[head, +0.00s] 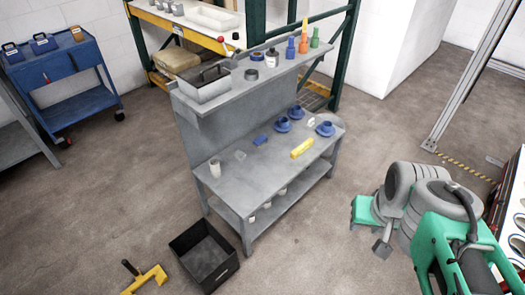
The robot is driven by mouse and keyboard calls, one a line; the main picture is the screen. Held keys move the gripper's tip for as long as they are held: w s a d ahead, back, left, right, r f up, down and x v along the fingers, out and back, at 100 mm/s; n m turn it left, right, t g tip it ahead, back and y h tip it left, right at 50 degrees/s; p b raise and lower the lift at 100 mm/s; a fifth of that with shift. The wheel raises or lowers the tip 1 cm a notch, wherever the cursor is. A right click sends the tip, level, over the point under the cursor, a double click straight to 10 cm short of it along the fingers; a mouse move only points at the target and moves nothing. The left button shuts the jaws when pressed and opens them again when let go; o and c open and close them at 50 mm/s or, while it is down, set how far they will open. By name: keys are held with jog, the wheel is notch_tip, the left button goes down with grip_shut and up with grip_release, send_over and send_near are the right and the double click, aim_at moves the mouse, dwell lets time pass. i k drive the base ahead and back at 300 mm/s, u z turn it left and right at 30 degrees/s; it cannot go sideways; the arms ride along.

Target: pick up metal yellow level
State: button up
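The yellow level (302,148) is a short yellow bar. It lies on the lower worktop of the grey workbench (222,190), towards the right end and near the front edge. Nothing is touching it that I can see.
Blue cups on saucers (325,128) stand right of and behind the level; a small blue block (260,139) lies to its left. An upper shelf (250,75) holds a metal box and bottles. A black crate (204,256) stands on the floor.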

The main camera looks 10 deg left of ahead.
aim_at(299, 151)
jog(key=z, duration=0.05)
jog(key=i, duration=1.95)
jog(key=u, duration=3.35)
